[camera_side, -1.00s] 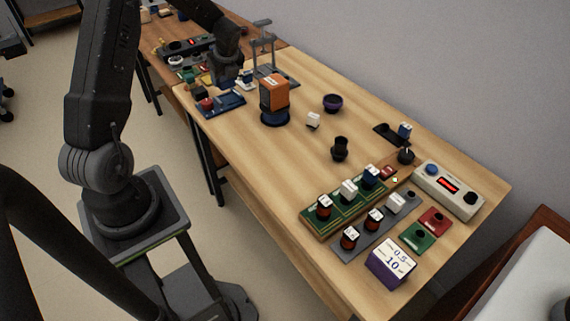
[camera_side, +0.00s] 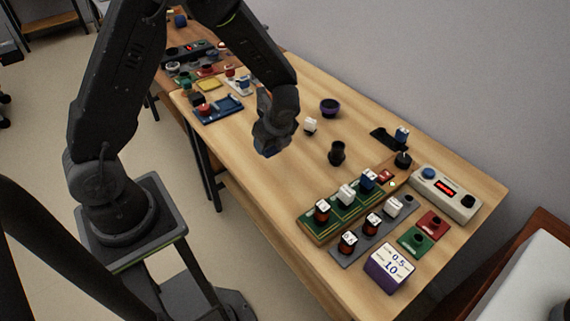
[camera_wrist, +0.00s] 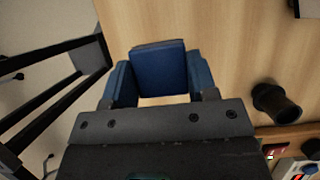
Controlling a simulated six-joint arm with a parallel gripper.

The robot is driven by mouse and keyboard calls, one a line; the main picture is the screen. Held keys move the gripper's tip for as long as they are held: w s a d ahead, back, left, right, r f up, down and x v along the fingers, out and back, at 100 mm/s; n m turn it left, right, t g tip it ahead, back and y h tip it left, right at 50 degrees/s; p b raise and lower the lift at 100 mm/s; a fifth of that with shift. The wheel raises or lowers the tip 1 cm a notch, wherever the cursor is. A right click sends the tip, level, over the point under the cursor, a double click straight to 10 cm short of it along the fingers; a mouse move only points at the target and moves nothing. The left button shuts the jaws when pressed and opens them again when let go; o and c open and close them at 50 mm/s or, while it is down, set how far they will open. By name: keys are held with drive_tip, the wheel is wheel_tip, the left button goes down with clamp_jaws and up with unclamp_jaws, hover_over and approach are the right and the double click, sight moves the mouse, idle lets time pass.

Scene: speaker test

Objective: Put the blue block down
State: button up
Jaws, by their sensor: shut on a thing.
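The blue block (camera_wrist: 158,68) sits between the two blue-sided fingers of my gripper (camera_wrist: 160,84) in the wrist view, and the gripper is shut on it. In the side view my gripper (camera_side: 272,146) points down over the near-left part of the wooden table (camera_side: 225,152), close to its front edge. The block is hard to tell apart from the blue fingertips there. It seems to hang above the table top, but the gap is not clear.
A black cup (camera_side: 337,153) stands right of my gripper; it shows in the wrist view (camera_wrist: 274,102). A green rack (camera_side: 318,233) holds several labelled pieces. Bare wood lies between.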

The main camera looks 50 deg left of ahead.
sight(282, 169)
drive_tip(key=w+d+f, duration=0.1)
drive_tip(key=d, duration=0.1)
drive_tip(key=w+d+f, duration=0.1)
drive_tip(key=shift+w+d+f, duration=0.15)
drive_tip(key=shift+d+f, duration=0.15)
drive_tip(key=shift+d, duration=0.05)
drive_tip(key=shift+f, duration=2)
drive_tip(key=o, duration=1)
drive_tip(key=shift+f, duration=0.1)
drive_tip(key=shift+c, duration=0.2)
